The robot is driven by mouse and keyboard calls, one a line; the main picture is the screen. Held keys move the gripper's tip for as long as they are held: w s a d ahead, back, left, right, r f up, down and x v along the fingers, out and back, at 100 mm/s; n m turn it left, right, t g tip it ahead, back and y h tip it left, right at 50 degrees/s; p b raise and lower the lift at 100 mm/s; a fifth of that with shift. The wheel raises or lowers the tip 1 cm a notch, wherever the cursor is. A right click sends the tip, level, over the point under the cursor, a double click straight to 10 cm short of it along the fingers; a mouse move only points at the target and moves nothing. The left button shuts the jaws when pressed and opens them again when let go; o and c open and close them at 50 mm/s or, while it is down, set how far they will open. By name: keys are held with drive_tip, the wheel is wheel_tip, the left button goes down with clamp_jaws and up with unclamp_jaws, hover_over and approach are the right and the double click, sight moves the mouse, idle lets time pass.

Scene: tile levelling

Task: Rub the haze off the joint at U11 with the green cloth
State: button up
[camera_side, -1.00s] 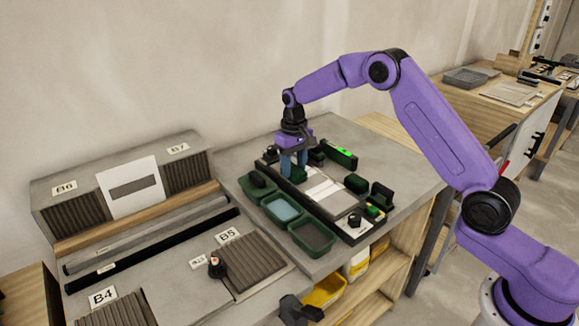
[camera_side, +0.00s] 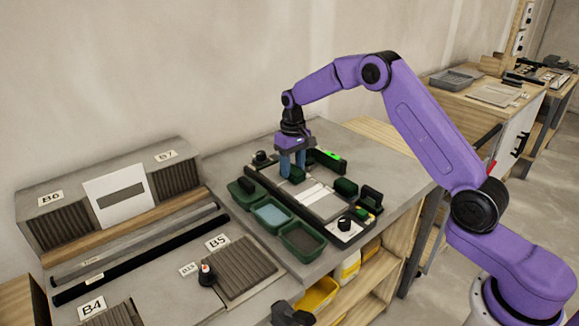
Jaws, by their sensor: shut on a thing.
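My gripper (camera_side: 292,172) points down over the far left part of the tile board, its blue fingers shut on a small dark green piece, which looks like the green cloth (camera_side: 297,175). The cloth is at the surface of the board; I cannot tell whether it touches. The tile board (camera_side: 345,238) carries pale grey tiles (camera_side: 326,207) with lighter joint lines (camera_side: 311,191) to the right of the cloth. No U11 mark is legible, and the haze cannot be made out at this size.
Left of the board stand green trays, one with bluish content (camera_side: 272,214) and one with dark content (camera_side: 302,239). Dark green blocks (camera_side: 346,187) and a green-lit level (camera_side: 328,159) lie beyond the board. Ribbed panel B5 (camera_side: 240,265) is at front left.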

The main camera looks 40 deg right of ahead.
drive_tip(key=shift+d+f, duration=0.1)
drive_tip(key=shift+d, duration=1.65)
wheel_tip(320, 180, up, 8)
idle(0.6)
